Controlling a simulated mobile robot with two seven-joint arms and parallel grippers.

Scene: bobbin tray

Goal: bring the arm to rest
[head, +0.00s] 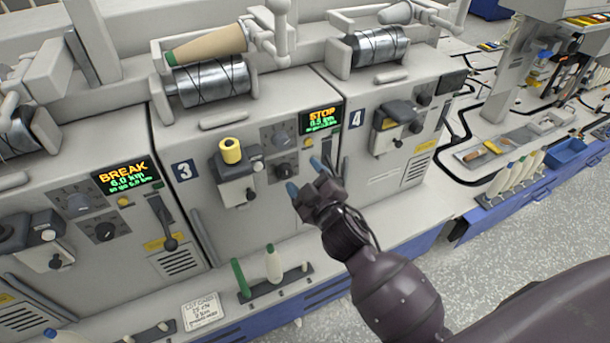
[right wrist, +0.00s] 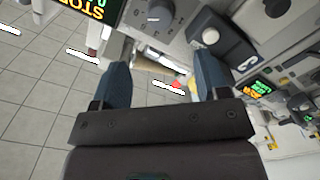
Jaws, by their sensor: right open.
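My right gripper (head: 304,178) is open and empty, with its blue fingertips apart. In the head view it is in front of the lower right part of the unit marked 3 (head: 200,169). The right wrist view shows its two blue fingers (right wrist: 157,85) with nothing between them. My right arm (head: 395,293) comes in from the lower right. My left gripper is not in view.
Unit 4 (head: 390,168) is to the right. A blue tray (head: 567,151) and open grey floor (head: 480,270) are at right.

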